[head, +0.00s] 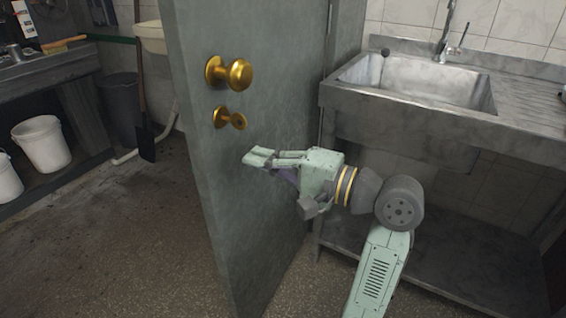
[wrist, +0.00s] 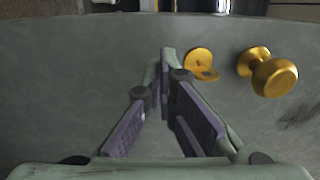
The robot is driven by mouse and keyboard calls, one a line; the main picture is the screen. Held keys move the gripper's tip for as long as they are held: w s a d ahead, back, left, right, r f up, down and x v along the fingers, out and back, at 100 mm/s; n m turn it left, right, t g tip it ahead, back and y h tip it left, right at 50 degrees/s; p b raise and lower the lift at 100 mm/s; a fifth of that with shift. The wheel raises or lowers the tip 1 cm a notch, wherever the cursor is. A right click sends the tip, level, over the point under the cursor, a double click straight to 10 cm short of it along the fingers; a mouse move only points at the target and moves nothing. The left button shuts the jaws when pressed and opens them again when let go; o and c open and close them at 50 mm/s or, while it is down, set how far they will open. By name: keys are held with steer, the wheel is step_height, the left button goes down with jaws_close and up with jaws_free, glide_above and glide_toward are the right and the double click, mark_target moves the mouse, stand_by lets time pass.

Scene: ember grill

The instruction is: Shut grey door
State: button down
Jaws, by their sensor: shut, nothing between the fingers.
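The grey door (head: 255,190) stands open, with its free edge toward the left and its hinge side near the sink. It carries a brass knob (head: 232,73) and a smaller brass turn piece (head: 230,118) below it. My gripper (head: 260,157) is in front of the door face, below and right of the brass pieces, its fingers pointing left. In the wrist view, the grey door (wrist: 60,75) fills most of the picture, and the shut, empty fingertips (wrist: 167,55) are close to it beside the brass pieces. I cannot tell whether they touch it.
A metal sink (head: 430,85) on a counter stands right of the door, close to my arm. Beyond the door on the left are a white bucket (head: 42,143), a dark bin (head: 120,108) and a shovel (head: 146,135). The floor (head: 130,240) left of the door is clear.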

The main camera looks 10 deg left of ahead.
mark_target(217, 147)
steer(key=x, duration=0.6)
steer(key=shift+a+p, duration=0.25)
steer(key=shift+p, duration=0.1)
steer(key=shift+a, duration=0.1)
